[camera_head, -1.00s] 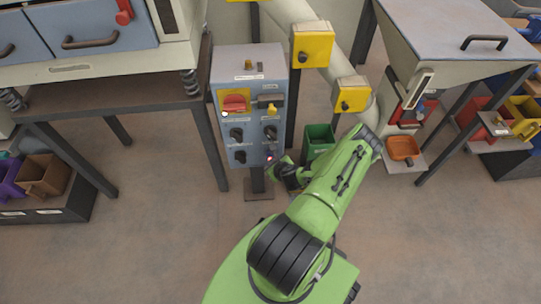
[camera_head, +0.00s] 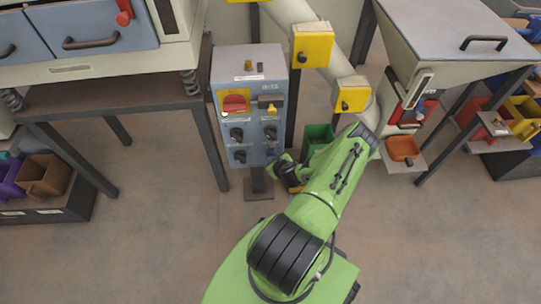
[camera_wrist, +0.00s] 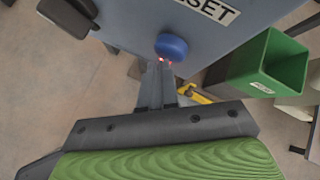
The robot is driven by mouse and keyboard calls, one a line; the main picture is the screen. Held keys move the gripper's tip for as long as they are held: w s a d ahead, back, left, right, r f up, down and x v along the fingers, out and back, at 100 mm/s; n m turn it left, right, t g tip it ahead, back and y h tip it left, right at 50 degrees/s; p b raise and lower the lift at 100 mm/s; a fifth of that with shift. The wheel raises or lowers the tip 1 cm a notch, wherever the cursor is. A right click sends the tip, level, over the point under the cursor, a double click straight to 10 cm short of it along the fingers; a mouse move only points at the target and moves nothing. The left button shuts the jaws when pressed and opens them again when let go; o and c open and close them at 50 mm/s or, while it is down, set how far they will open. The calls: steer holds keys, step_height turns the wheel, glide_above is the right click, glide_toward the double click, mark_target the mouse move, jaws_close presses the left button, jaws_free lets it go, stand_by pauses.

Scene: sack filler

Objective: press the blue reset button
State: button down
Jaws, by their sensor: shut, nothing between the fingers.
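The blue reset button (camera_wrist: 171,46) is a round blue cap on the grey-blue control box, below a label ending in "SET". In the head view the box (camera_head: 229,82) stands in the middle, and the button is small and mostly hidden near its lower right corner. My gripper (camera_wrist: 160,66) is shut and empty. In the wrist view its fingertips are at the button's lower edge, with two small red spots there. I cannot tell whether they touch it. In the head view my gripper (camera_head: 276,158) is at the box's lower right.
The box front also carries a red switch (camera_head: 235,102) on yellow and several black knobs (camera_head: 237,134). A green bin (camera_wrist: 265,62) stands right of the box, close to my gripper. Yellow boxes (camera_head: 312,45) hang behind. The floor at left front is clear.

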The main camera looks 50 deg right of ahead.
steer(key=shift+w+d, duration=0.2)
stand_by(0.4)
steer(key=shift+s+a, duration=0.55)
steer(key=shift+a, duration=0.05)
steer(key=s+a, duration=0.4)
steer(key=shift+a, duration=0.25)
stand_by(0.6)
